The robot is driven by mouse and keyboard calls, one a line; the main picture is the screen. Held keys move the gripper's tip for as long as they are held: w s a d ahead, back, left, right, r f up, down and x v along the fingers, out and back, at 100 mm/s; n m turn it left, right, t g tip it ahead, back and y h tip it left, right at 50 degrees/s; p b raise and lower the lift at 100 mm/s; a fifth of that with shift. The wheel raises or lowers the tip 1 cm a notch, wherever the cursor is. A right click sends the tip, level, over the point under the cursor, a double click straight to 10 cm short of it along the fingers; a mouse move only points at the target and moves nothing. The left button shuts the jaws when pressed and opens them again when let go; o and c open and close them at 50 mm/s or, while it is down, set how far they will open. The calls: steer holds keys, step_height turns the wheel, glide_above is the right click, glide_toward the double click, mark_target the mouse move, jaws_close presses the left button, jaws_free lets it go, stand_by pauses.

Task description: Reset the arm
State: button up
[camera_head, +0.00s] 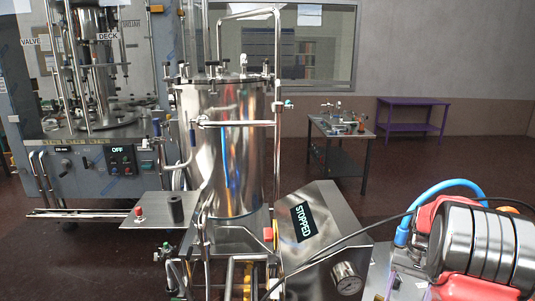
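My gripper is not visible in the head camera view, so I cannot tell what it holds or whether it is open. The view looks onto a filling station. A tall shiny steel tank (229,140) stands upright in the middle on a frame with pipes. A slanted steel control box (318,232) in front of it has a display (304,222) reading STOPPED. A small metal shelf (152,209) left of the tank carries a red button (139,213) and a dark cylinder (175,208).
A large machine (88,100) with labels VALVE and DECK and a panel reading OFF (121,150) fills the left. A grey table (341,128) with small parts and a purple table (410,101) stand behind right. Dark open floor (440,170) lies before them.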

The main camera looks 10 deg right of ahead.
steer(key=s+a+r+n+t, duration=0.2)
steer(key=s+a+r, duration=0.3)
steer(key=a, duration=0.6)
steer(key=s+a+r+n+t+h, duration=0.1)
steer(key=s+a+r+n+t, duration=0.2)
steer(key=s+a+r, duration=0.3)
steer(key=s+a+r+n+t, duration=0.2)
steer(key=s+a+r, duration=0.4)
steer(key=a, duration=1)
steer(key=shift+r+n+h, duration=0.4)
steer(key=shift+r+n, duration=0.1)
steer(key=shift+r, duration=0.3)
